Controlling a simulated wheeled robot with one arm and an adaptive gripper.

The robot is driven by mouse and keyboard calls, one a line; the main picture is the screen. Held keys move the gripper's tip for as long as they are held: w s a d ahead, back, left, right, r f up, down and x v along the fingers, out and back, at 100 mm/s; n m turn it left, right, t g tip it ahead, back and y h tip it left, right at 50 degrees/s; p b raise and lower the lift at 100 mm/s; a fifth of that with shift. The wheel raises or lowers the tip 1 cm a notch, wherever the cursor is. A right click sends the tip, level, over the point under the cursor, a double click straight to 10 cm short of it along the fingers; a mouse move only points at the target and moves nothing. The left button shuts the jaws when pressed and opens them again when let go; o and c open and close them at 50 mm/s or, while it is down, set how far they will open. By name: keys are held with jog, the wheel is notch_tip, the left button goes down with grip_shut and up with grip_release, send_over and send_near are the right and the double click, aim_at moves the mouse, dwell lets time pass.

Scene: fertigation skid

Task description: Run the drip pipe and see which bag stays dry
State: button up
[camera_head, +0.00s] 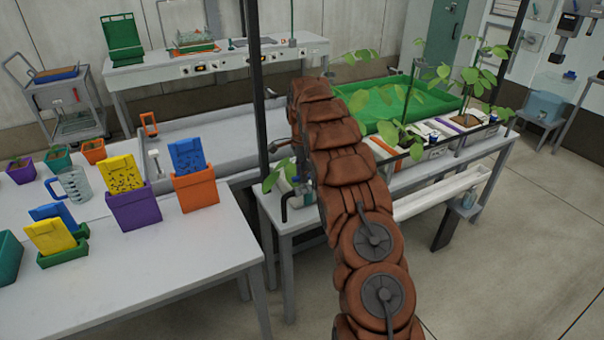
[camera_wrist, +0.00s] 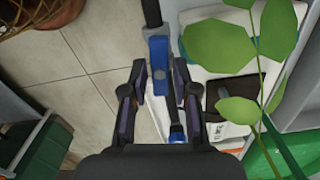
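In the wrist view my gripper (camera_wrist: 159,75) is open, with one finger on each side of a blue valve handle (camera_wrist: 158,58) on a dark pipe (camera_wrist: 152,12). I cannot tell whether the fingers touch it. A second blue part (camera_wrist: 177,134) lies below, near the right finger. A white bag (camera_wrist: 215,50) with a leafy plant (camera_wrist: 222,45) is right of the gripper. In the head view several white bags with plants stand along the right bench, one with an orange stripe (camera_head: 383,147) and one with a purple stripe (camera_head: 454,126). My arm hides the gripper there.
Dark posts (camera_head: 262,100) stand left of my arm. The left table (camera_head: 150,265) holds coloured pots and a jug (camera_head: 75,184). Floor is clear at right.

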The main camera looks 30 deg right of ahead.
jog(key=shift+o, duration=0.9)
jog(key=shift+r, duration=3.7)
